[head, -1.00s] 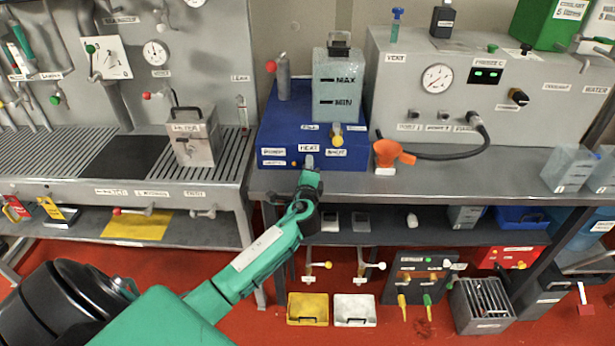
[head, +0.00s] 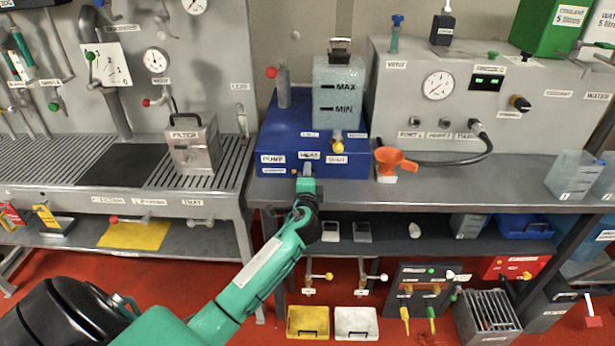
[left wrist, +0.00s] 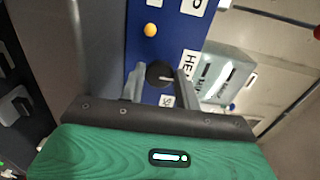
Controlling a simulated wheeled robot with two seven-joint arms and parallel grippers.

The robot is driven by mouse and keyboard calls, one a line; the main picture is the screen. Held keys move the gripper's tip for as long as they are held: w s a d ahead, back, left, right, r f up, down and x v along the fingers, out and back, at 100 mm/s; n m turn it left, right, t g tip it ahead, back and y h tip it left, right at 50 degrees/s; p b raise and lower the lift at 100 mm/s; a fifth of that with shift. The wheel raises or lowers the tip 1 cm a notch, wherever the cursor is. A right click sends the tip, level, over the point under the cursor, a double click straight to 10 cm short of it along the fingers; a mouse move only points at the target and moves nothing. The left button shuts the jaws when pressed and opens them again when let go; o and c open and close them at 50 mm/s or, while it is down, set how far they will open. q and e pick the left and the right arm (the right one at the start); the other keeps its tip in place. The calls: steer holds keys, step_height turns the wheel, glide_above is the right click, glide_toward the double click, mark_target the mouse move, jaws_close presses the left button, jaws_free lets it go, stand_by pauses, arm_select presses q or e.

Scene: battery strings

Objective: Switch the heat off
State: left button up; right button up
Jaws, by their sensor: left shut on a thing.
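The blue unit (head: 270,140) stands on the grey bench, with a HEAT label (head: 309,156) on its front. My left gripper (head: 308,170) is at the front face just under that label and hides the knob in the head view. In the left wrist view, the round black knob (left wrist: 159,73) with a pale mark sits between the two fingers of my left gripper (left wrist: 160,84), which is shut on it. A small amber lamp (left wrist: 150,30) is on the same face beside the knob, apart from the fingers. My right gripper is not in view.
A clear MAX/MIN tank (head: 338,92) stands on the blue unit, with a yellow-knobbed tap (head: 337,146) below it. An orange funnel (head: 392,160) is just right of the unit.

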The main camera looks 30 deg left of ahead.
arm_select(q)
steer(key=o, duration=0.9)
steer(key=shift+o, duration=0.2)
steer(key=shift+s+d+f, duration=0.1)
steer(key=shift+s+d, duration=0.05)
steer(key=shift+s, duration=0.15)
steer(key=b+v, duration=0.2)
steer(key=v, duration=1.1)
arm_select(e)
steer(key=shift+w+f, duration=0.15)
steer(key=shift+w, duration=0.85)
arm_select(q)
steer(key=shift+s, duration=0.1)
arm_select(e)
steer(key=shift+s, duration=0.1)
